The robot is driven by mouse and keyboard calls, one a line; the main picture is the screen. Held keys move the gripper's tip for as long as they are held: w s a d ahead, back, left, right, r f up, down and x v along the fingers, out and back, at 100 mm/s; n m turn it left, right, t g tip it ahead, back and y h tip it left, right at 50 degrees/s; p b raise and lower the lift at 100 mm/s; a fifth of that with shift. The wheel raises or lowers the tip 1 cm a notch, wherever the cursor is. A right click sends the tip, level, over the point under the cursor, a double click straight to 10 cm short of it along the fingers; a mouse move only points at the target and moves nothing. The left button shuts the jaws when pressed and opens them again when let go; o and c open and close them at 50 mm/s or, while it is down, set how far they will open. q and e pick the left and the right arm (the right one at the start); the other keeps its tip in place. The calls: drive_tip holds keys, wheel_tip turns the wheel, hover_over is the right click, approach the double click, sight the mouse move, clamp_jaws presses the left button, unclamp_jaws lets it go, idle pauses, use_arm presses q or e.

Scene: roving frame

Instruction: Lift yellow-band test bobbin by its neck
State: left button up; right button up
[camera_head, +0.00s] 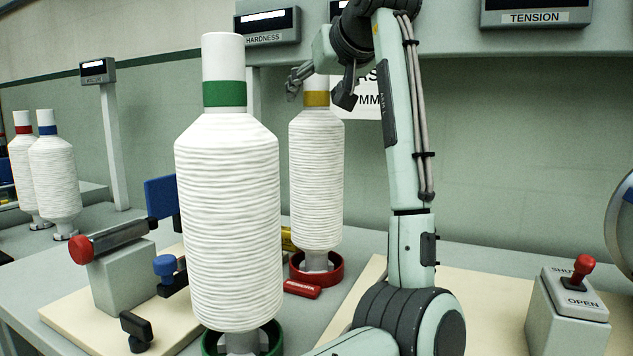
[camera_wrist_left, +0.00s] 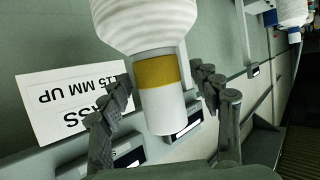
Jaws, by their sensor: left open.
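The yellow-band bobbin (camera_head: 316,180) stands upright in a red ring holder (camera_head: 322,272), behind and right of the green-band bobbin. Its white neck with the yellow band (camera_head: 316,98) rises at the top. My left gripper (camera_head: 321,88) is open at the neck, one finger on each side. In the left wrist view the open gripper (camera_wrist_left: 164,84) straddles the neck (camera_wrist_left: 163,108), and the yellow band (camera_wrist_left: 157,71) lies between the fingertips. Gaps show on both sides there, so the fingers seem apart from the neck. My right gripper is not in view.
The tall green-band bobbin (camera_head: 228,220) stands close in front left, in a green ring. A red tag (camera_head: 302,289) lies by the red holder. A shut/open lever box (camera_head: 570,310) stands at right. Red- and blue-banded bobbins (camera_head: 55,180) stand far left. A TENSION display (camera_head: 535,12) hangs above.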

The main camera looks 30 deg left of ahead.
use_arm(q)
clamp_jaws()
idle(0.5)
